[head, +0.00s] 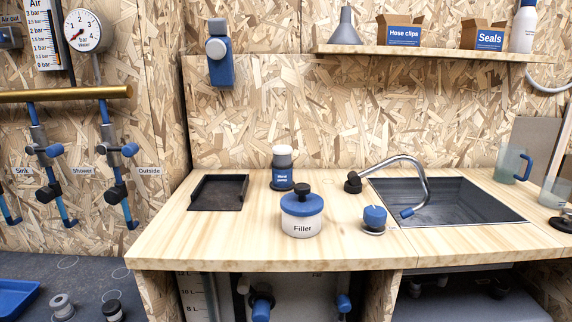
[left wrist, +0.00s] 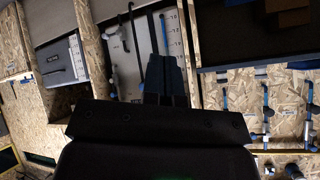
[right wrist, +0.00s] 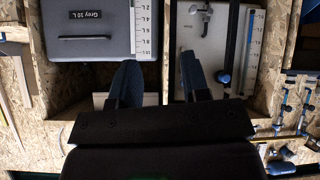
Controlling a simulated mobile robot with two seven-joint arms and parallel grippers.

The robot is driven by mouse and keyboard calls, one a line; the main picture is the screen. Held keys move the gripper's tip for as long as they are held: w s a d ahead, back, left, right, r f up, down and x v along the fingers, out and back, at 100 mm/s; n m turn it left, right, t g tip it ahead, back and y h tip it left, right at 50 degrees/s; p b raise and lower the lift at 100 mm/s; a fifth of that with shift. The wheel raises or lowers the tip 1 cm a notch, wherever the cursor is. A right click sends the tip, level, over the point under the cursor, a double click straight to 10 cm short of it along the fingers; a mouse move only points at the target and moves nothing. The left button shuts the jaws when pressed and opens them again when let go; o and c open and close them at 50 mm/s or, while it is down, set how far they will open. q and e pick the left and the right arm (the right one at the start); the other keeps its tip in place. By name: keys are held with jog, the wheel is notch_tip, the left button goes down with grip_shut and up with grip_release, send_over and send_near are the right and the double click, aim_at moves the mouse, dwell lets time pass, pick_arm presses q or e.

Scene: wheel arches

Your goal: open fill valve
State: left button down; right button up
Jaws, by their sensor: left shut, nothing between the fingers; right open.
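No tag clearly reading fill valve can be made out. In the head view, a blue valve handle (head: 261,304) and a second blue fitting (head: 343,302) show in the open cabinet below the counter, partly cut off by the lower edge. The right wrist view shows a pipe with a blue fitting (right wrist: 223,76) on a pale panel. My right gripper (right wrist: 158,80) is open and empty, its fingers apart in front of the cabinet. My left gripper (left wrist: 167,75) is shut and empty, in front of a panel with pipes. Neither gripper is in the head view.
Sink, Shower and Outside valves line the left wall.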

pick_arm(q)
notch_tip(320, 180, up, 10)
jog(key=d+n+t+y+p, duration=0.1)
jog(key=d+n+p, duration=0.2)
jog(key=p, duration=1.1)
jog(key=shift+w+n+t, duration=0.25)
jog(key=shift+n+t, duration=0.15)
jog(key=shift+n, duration=0.8)
pick_arm(e)
notch_tip(320, 180, up, 10)
jog(key=m+t, duration=0.1)
jog(key=shift+s+d+m, duration=0.25)
jog(key=shift+d+m, duration=0.05)
jog(key=shift+d, duration=0.15)
